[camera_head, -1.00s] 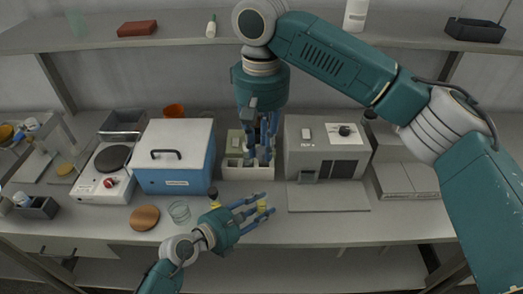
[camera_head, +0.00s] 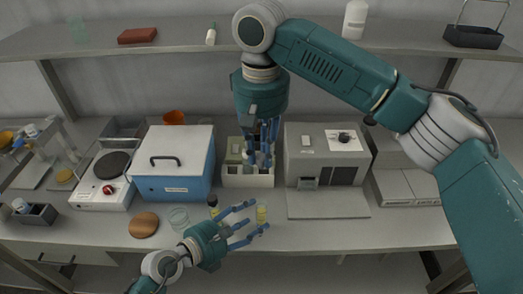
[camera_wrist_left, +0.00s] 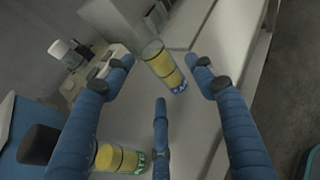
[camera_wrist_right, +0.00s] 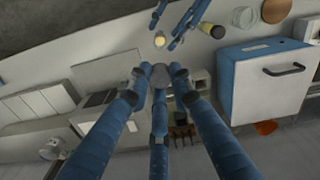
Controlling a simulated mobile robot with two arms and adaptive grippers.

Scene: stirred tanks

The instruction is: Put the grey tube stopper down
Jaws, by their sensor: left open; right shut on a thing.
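My right gripper (camera_head: 262,160) points down above the rack and is shut on the grey tube stopper (camera_wrist_right: 158,80), which shows between its fingertips in the right wrist view; fingers hide it in the head view. My left gripper (camera_head: 256,215) is open near the bench front. A clear open-topped tube (camera_wrist_left: 165,65) with yellow liquid stands on the bench just beyond its spread fingers; the tube also shows in the head view (camera_head: 262,213). I cannot tell whether the fingers touch it.
A dark-capped vial (camera_head: 213,204) with yellow liquid stands left of the tube. A glass dish (camera_head: 178,217) and a brown disc (camera_head: 143,225) are further left. A white rack (camera_head: 248,180) stands between a blue box (camera_head: 172,182) and a grey instrument (camera_head: 313,172). The bench front right is clear.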

